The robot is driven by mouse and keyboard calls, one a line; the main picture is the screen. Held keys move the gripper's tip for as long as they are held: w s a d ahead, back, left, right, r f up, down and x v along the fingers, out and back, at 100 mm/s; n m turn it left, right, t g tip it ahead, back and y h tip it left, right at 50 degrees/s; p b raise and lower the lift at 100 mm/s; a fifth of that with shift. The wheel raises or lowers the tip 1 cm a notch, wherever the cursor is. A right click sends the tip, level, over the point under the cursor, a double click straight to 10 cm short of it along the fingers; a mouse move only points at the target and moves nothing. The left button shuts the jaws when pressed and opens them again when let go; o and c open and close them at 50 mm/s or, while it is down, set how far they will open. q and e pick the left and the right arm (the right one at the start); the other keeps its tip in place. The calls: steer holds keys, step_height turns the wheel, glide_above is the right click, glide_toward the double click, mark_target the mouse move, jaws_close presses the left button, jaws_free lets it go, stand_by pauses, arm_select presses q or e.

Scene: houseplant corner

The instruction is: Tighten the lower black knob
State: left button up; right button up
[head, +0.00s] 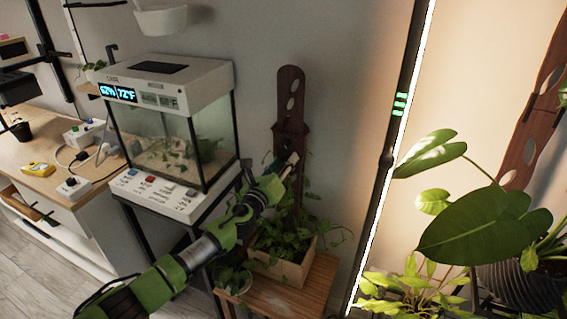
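My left arm comes in from the lower left. Its gripper (290,163) is at the front of the brown wooden plant support (290,90), just below the wider bracket across its middle. The gripper is small and dark against the wood, and I cannot tell whether its fingers are open or shut. The support has oval holes and stands in a wooden planter box (282,268) with leafy vines. I cannot make out the lower black knob clearly; the gripper may hide it. A small dark shape shows just left of the gripper. My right gripper is not in view.
A glass terrarium (170,140) with a control panel stands left of the support. A black lamp pole (387,158) with green lights rises to its right. Large-leaved plants (480,225) fill the right. The planter sits on a wooden stand (318,290). A wooden counter (45,155) is far left.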

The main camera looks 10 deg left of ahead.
arm_select(q)
steer(key=s+a, duration=0.2)
steer(key=s, duration=0.9)
steer(key=shift+s+a, duration=0.15)
steer(key=shift+s, duration=0.25)
steer(key=s+a+f+n+g+y, duration=0.2)
steer(key=a+f+n, duration=0.15)
steer(key=f, duration=0.75)
steer(key=s+a+f+n+g+y, duration=0.1)
steer(key=s+a+f+n+g, duration=0.3)
steer(key=f, duration=0.7)
steer(key=s+a+f+n+g+y, duration=0.1)
steer(key=s+f+n, duration=0.35)
steer(key=f, duration=0.55)
steer(key=s+a+f+n+g, duration=0.1)
steer(key=s+f+n+g, duration=0.1)
steer(key=s+f+n, duration=0.5)
steer(key=s+f+n+g, duration=0.4)
steer(key=s+f, duration=1.2)
steer(key=s, duration=0.3)
steer(key=s+d+f+n+g, duration=0.1)
steer(key=s+d+f+n, duration=0.1)
steer(key=s, duration=0.9)
steer(key=s+d+f+n+g, duration=0.2)
steer(key=s+n, duration=0.3)
steer(key=s, duration=0.6)
steer(key=shift+s+d+f+g+h, duration=0.15)
steer(key=shift+d+f+g+h, duration=0.15)
steer(key=shift+f, duration=0.6)
